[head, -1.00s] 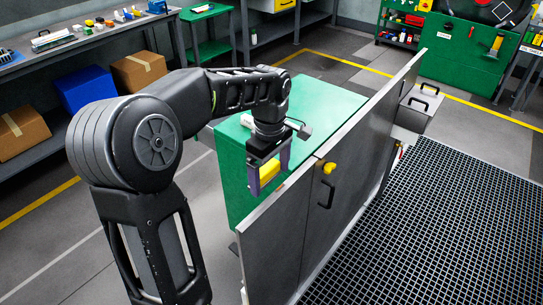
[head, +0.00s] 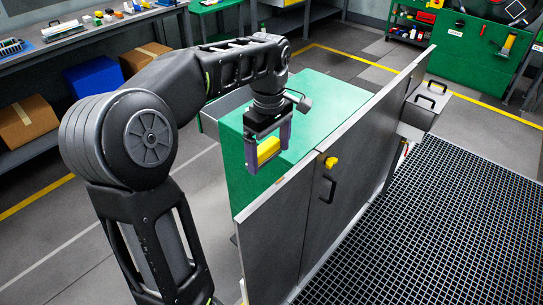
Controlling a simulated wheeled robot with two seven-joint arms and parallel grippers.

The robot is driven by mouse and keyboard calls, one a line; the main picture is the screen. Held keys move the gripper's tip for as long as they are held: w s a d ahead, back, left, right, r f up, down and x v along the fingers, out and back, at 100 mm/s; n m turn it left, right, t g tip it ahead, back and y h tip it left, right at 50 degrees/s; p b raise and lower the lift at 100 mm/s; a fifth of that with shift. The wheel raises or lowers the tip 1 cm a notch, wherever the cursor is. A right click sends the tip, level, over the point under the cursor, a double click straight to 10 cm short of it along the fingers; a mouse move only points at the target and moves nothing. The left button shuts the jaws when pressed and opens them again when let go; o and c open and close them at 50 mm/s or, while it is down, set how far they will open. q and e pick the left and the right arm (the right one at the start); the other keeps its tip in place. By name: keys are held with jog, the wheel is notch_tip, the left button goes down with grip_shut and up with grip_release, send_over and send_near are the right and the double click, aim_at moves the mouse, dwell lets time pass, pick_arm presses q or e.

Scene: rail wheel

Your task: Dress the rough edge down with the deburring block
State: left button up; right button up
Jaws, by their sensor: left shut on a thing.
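The deburring block (head: 268,150) is yellow. My left gripper (head: 267,158) is shut on it, with a finger on either side, and points down. It hangs over the green bench top, just behind the grey upright panel (head: 272,226), with a visible gap to the panel's top edge. That top edge (head: 275,194) shows as a pale strip running from the front left to the back right. I cannot make out its roughness at this size. My right gripper is out of view.
The green bench (head: 335,95) stands behind the panel. A yellow knob (head: 331,162) and a dark handle (head: 327,190) stick out of the panel's front. A grey box (head: 420,108) sits at its far end. Dark grating (head: 440,215) covers the floor at right.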

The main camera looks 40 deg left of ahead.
pick_arm(q)
jog(key=w+d+f+m+b, duration=0.2)
jog(key=w+d+f+m, duration=0.3)
jog(key=d+f+m, duration=0.3)
jog(key=w+d+f+m+b, duration=0.2)
jog(key=w+d+f+m, duration=0.2)
jog(key=d+f+m, duration=0.4)
jog(key=d+m, duration=0.1)
jog(key=d, duration=0.3)
jog(key=shift+w+f+m, duration=0.25)
jog(key=shift+w+m, duration=0.15)
